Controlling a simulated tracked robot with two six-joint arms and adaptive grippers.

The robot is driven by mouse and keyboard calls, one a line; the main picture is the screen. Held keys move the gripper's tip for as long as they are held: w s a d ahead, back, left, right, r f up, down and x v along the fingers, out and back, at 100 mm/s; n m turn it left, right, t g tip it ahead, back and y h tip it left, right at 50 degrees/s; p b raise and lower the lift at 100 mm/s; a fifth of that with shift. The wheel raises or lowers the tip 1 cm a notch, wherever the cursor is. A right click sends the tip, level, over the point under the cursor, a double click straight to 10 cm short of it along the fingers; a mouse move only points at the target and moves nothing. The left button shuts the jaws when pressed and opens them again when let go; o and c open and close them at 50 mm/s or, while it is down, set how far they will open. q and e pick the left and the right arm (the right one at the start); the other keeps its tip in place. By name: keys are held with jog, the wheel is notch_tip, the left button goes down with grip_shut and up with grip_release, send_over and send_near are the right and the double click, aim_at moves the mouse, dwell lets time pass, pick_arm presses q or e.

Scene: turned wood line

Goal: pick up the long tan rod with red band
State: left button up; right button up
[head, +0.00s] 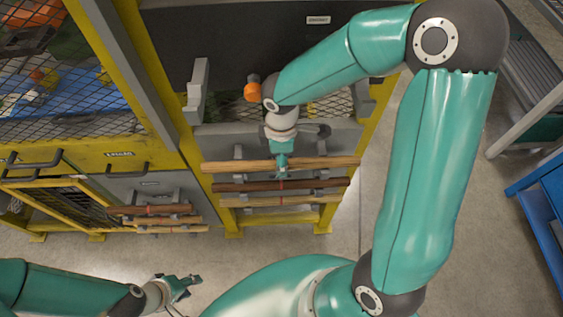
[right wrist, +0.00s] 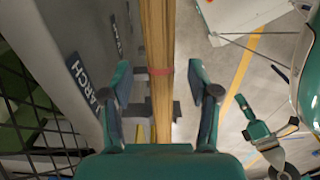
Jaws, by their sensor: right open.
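The long tan rod (head: 330,162) lies across the top of the rack in the head view. My right gripper (head: 281,168) is over the rod's middle and hides that part in the head view. Its fingers (right wrist: 160,78) are spread on both sides of the rod, with a gap on each side. My left gripper (head: 182,288) is low at the left, open and empty, away from the rack.
A dark brown rod (head: 325,185) and another tan rod (head: 320,201) lie below on the same rack. Several shorter rods (head: 155,210) hang at the left. Yellow-framed mesh cages stand behind. A blue table (head: 545,220) is at the right edge; the floor between is clear.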

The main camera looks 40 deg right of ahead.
jog(key=shift+f, duration=0.9)
jog(key=shift+c, duration=0.3)
grip_shut()
jog(key=shift+r, duration=0.1)
